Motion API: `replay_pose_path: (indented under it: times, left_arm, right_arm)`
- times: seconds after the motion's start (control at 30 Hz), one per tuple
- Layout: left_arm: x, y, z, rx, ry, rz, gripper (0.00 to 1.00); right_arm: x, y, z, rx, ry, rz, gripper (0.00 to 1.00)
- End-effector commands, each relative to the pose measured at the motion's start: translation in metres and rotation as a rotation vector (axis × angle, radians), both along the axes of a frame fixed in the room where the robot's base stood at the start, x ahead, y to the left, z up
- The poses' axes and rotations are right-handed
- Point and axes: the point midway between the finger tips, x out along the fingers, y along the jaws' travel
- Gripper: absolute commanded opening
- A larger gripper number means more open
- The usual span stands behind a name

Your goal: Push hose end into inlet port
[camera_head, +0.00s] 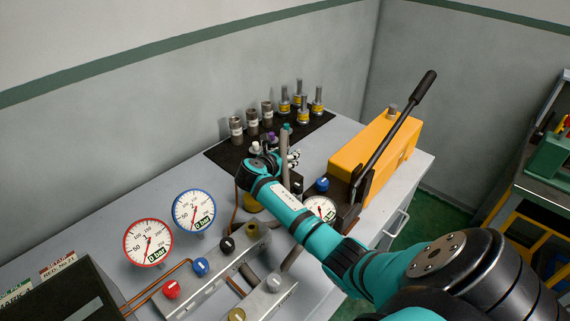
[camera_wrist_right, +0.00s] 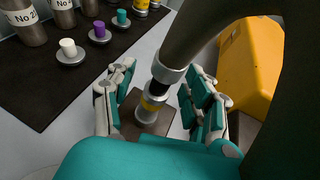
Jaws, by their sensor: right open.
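The grey-brown hose (camera_wrist_right: 195,35) comes down from the top right in the right wrist view and ends in a silver collar (camera_wrist_right: 168,70). Below the collar is a dark neck, in line with a silver fitting with a yellow band (camera_wrist_right: 150,108), which looks like the inlet port. I cannot tell how deep the hose end sits in it. My right gripper (camera_wrist_right: 158,88) is open, with one finger on each side of the hose end and gaps visible. In the head view, my right gripper (camera_head: 291,158) is beside the upright hose (camera_head: 286,143); my arm hides the port. My left gripper is not in view.
A black mat (camera_head: 225,155) behind holds several metal cylinders and yellow-banded fittings. A yellow hand pump (camera_head: 365,145) with a long black lever (camera_head: 405,110) stands right of my gripper. Gauges (camera_head: 148,243) and a valve manifold (camera_head: 225,268) stand in front left.

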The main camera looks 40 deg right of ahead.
Motion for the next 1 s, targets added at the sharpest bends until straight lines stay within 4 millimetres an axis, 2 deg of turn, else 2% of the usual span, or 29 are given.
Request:
replay_pose_path:
  times: [0.07,0.43,0.87,1.0]
  left_arm:
    - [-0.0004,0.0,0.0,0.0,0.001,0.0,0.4]
    - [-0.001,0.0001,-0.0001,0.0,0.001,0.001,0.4]
    - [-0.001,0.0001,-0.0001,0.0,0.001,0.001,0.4]
    - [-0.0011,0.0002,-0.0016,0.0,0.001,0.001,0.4]
  right_arm:
    - [-0.0001,0.0002,0.0001,0.0,0.0,0.0,0.49]
    - [-0.0001,0.0005,0.0001,0.0,0.0,0.0,0.01]
    - [0.0005,0.0006,0.0018,-0.001,-0.002,0.001,0.0]
    - [0.0011,0.0005,0.0082,-0.002,-0.006,0.002,0.0]
